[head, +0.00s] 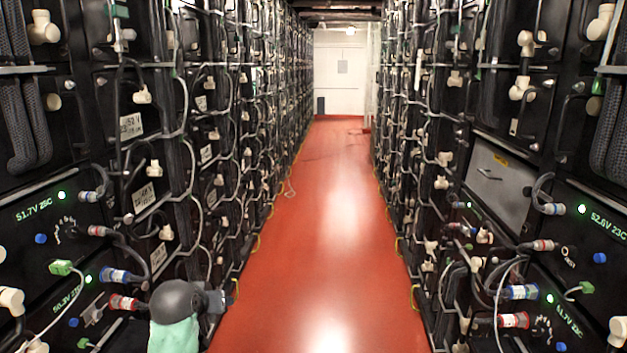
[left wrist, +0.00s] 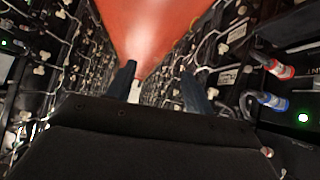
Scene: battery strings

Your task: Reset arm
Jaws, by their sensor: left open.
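My left gripper (left wrist: 160,82) shows in the left wrist view. Its two dark fingers stand apart with nothing between them, and the red floor and a rack lie beyond. In the head view my left arm, with a grey rounded joint and a pale green sleeve, is at the bottom left, in front of the left battery rack (head: 130,205). The fingers cannot be made out clearly there. My right gripper is not in view.
Tall battery racks line both sides; the right rack (head: 495,185) has cables and connectors sticking out. The red aisle floor (head: 325,230) between them is clear. A white door (head: 340,80) closes the far end. Red and blue connectors (head: 122,302) are close to my left arm.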

